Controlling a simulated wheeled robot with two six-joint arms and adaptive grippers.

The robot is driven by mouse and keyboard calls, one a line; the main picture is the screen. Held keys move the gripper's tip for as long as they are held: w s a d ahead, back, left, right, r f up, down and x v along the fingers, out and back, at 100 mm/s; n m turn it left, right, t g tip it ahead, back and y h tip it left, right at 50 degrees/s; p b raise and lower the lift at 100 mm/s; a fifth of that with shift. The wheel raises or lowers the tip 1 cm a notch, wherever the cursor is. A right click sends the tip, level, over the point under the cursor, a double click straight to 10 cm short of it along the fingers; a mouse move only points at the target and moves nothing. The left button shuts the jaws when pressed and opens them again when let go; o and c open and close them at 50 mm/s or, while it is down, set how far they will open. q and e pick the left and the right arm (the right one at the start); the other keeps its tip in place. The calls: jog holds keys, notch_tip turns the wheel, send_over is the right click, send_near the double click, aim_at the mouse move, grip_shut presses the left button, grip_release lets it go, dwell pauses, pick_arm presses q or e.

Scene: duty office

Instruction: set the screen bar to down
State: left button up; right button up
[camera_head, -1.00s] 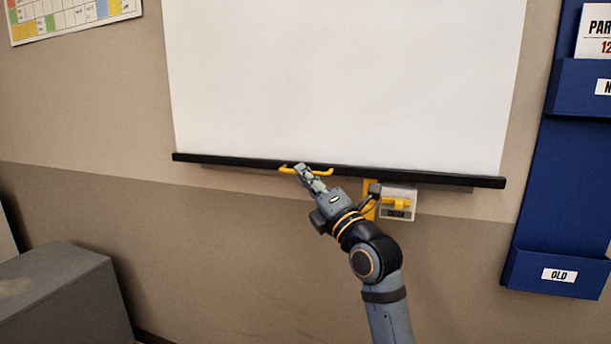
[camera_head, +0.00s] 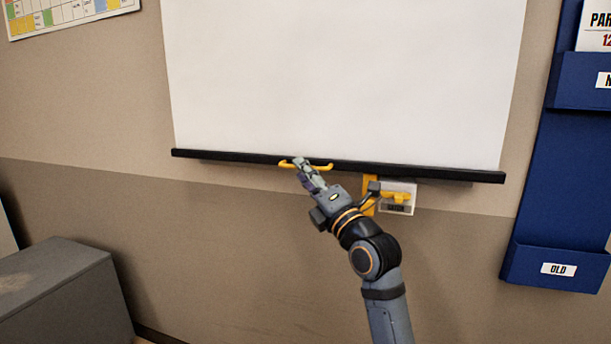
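The screen bar (camera_head: 230,157) is a long black bar along the lower edge of a white screen (camera_head: 340,80) on the wall, in the head view. A yellow handle (camera_head: 325,167) sits at the middle of the bar. My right gripper (camera_head: 300,164) reaches up from the lower right, with its fingertips at the handle. Its fingers look closed together on the handle, and they hide its middle. My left gripper is not in view.
A yellow bracket (camera_head: 369,190) and a pale box with a yellow lever (camera_head: 397,197) are on the wall below the bar, close to my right wrist. A blue rack (camera_head: 565,200) hangs at the right. A grey cabinet (camera_head: 60,290) stands at the lower left.

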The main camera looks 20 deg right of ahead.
jog(key=v, duration=0.7)
jog(key=shift+s, duration=0.2)
jog(key=shift+f, duration=0.15)
